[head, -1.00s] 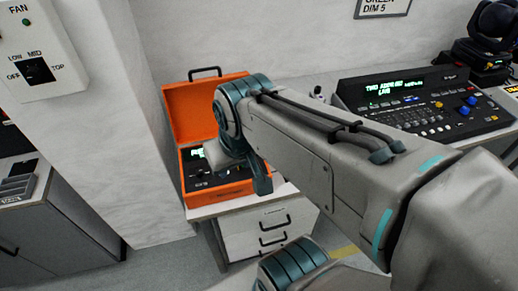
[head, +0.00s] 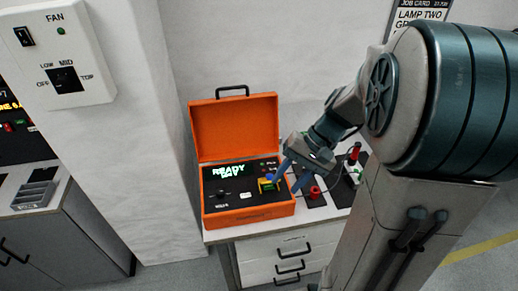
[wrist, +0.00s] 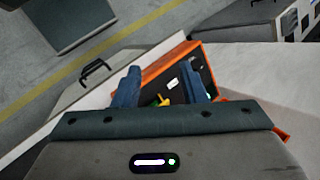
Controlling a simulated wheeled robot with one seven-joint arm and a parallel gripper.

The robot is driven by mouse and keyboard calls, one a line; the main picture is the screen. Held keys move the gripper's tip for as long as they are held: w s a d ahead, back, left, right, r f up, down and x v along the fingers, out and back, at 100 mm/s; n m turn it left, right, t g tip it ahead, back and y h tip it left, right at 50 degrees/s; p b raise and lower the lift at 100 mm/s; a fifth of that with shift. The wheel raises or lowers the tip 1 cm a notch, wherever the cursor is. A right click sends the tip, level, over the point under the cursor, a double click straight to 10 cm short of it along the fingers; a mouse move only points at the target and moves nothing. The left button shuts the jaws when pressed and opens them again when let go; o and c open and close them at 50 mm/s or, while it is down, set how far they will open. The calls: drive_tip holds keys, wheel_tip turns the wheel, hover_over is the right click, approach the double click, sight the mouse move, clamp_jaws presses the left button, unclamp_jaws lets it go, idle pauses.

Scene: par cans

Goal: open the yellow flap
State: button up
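The yellow flap (head: 267,184) is a small piece on the dark panel of the open orange case (head: 250,214), near the panel's right side. It also shows as a small yellow shape (wrist: 163,100) between my fingers in the wrist view. I cannot tell whether the flap is up or down. My gripper (head: 281,186) is at the right edge of the case, close to the flap. Its two blue fingers (wrist: 160,90) are spread apart with nothing seen held between them. The display on the panel reads READY.
The case stands on a white cabinet (head: 285,245) with drawers. A red button (head: 315,191) and a red-topped item (head: 354,152) are right of the case. A wall box marked FAN (head: 60,50) is at upper left. Grey furniture (head: 60,225) stands at left.

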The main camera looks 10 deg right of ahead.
drive_tip(key=w+d+f+m+t+y+b, duration=0.1)
drive_tip(key=w+d+f+m+y, duration=0.2)
drive_tip(key=w+d+f+y, duration=0.3)
drive_tip(key=m+t+y+b, duration=0.1)
drive_tip(key=m+t+y, duration=0.1)
drive_tip(key=m+t, duration=0.25)
approach(269, 175)
drive_tip(key=shift+n, duration=0.45)
drive_tip(key=p+x, duration=0.1)
drive_tip(key=x, duration=0.4)
drive_tip(key=f+p+x, duration=0.1)
drive_tip(key=p+x, duration=0.1)
drive_tip(key=x, duration=0.3)
drive_tip(key=shift+w+f, duration=0.2)
drive_tip(key=shift+d, duration=0.1)
drive_tip(key=c, duration=0.8)
